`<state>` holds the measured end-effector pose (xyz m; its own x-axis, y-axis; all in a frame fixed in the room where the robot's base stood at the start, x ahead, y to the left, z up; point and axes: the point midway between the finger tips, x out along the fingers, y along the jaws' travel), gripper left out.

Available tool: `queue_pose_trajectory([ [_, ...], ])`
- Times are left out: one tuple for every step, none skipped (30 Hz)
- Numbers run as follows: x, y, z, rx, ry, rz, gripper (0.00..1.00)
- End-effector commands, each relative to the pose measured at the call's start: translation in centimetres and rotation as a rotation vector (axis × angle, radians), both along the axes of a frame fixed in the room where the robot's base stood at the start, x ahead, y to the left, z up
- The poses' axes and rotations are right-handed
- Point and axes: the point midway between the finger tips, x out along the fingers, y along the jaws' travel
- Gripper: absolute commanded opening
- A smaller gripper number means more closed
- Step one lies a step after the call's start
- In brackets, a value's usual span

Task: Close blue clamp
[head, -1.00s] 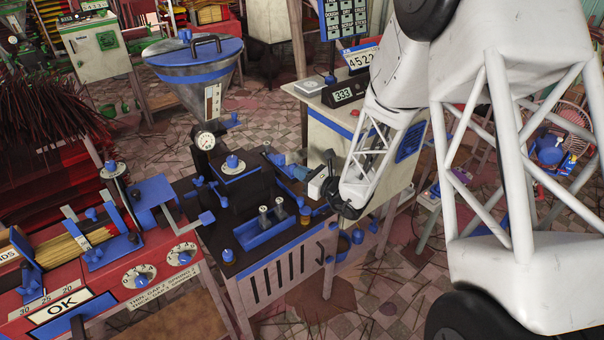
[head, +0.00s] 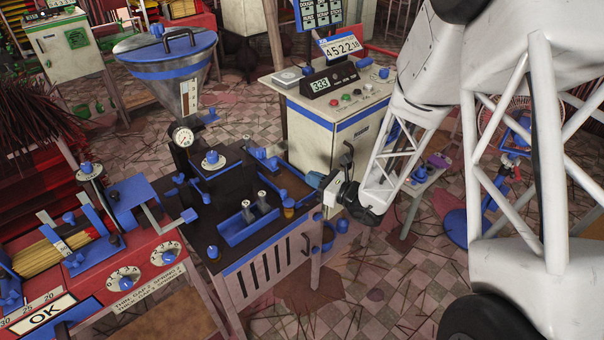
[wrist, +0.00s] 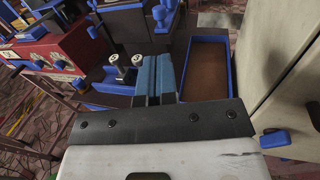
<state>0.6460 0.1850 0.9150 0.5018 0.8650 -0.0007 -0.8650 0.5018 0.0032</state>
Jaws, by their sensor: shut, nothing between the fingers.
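My gripper (head: 308,177) is at the right edge of the dark-topped extruder bench, its teal fingers pointing left over it. In the wrist view the fingers (wrist: 153,75) are pressed together with nothing between them. A blue clamp-like piece with a lever (head: 266,158) sits at the back right of the bench top, left of my fingertips and apart from them. I cannot tell for certain that it is the blue clamp, nor whether it is open or closed. Blue fittings (wrist: 161,14) also show beyond the fingers in the wrist view.
A blue tray (head: 232,240) with two grey-topped cylinders stands at the bench front. A blue-rimmed bin (wrist: 226,60) lies right of the fingers in the wrist view. A steel hopper (head: 170,75) rises behind the bench. A white cabinet (head: 312,136) stands close behind my gripper.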

Motion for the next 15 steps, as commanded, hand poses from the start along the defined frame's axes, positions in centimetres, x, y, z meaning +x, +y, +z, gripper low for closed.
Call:
queue_pose_trajectory([
  [-0.3,-0.6,0.0,0.0,0.0,-0.003,0.0],
  [-0.5,-0.9,0.0,0.0,0.0,-0.003,0.0],
  [-0.6,-1.2,0.0,0.0,0.0,-0.002,0.0],
  [-0.8,-1.4,0.0,-0.001,0.001,-0.002,0.0],
  [-0.9,-1.6,0.0,-0.001,0.001,-0.002,0.0],
  [-1.0,-1.9,0.0,-0.001,0.001,-0.002,0.0],
  [-1.1,-2.1,0.0,-0.001,0.001,-0.002,0.0],
  [-1.2,-2.2,0.0,-0.001,0.001,-0.002,0.0],
  [-1.3,-2.3,0.0,0.0,0.0,-0.002,0.0],
  [-1.4,-2.4,0.0,0.0,0.0,-0.001,0.0],
  [-1.4,-2.5,0.0,0.0,0.0,-0.001,0.0],
  [-1.5,-2.6,0.0,0.0,0.0,-0.001,0.0],
  [-1.5,-2.6,0.0,0.0,0.0,-0.001,0.0],
  [-1.5,-2.7,0.0,0.0,0.0,-0.001,0.0],
  [-1.5,-2.7,0.0,0.0,0.0,0.0,0.0],
])
